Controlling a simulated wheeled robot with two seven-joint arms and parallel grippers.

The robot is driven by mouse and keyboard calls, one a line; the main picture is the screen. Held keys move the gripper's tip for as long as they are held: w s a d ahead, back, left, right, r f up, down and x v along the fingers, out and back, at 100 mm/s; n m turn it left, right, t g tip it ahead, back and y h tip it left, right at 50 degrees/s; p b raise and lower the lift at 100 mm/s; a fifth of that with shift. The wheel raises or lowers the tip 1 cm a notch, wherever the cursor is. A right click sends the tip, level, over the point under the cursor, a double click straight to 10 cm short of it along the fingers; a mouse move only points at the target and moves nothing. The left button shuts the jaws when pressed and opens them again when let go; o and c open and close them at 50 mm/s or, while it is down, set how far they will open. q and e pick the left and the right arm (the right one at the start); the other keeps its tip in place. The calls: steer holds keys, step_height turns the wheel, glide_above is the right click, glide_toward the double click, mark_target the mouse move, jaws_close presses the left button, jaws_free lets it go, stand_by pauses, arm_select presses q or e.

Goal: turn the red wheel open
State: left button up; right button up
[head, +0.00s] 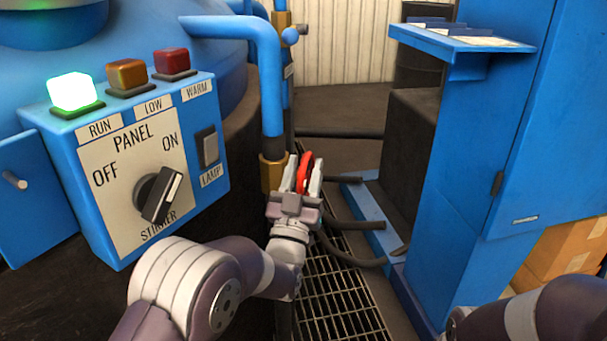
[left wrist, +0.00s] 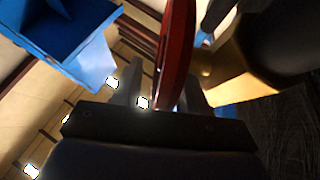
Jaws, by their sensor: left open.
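The red wheel (head: 305,171) sits at the brass valve body (head: 272,172) at the lower end of the blue pipe. It shows nearly edge-on in the head view. My left gripper (head: 303,174) is open, with its fingers on either side of the wheel's rim. In the left wrist view the wheel (left wrist: 175,55) stands between the two fingers (left wrist: 160,88), closer to the right one. Whether a finger touches it I cannot tell. The far part of the wheel is hidden. Only part of my right arm shows at the lower right; its gripper is out of view.
A blue panel (head: 110,190) with a black knob and lamps, the left one lit green, stands at left. A blue cabinet (head: 480,150) with a shelf (head: 462,42) stands at right. Dark hoses (head: 350,222) and a floor grating (head: 340,295) lie between.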

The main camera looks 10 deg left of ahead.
arm_select(q)
steer(key=p+v, duration=0.3)
steer(key=v, duration=0.9)
steer(key=shift+s+f, duration=0.2)
steer(key=shift+s, duration=0.1)
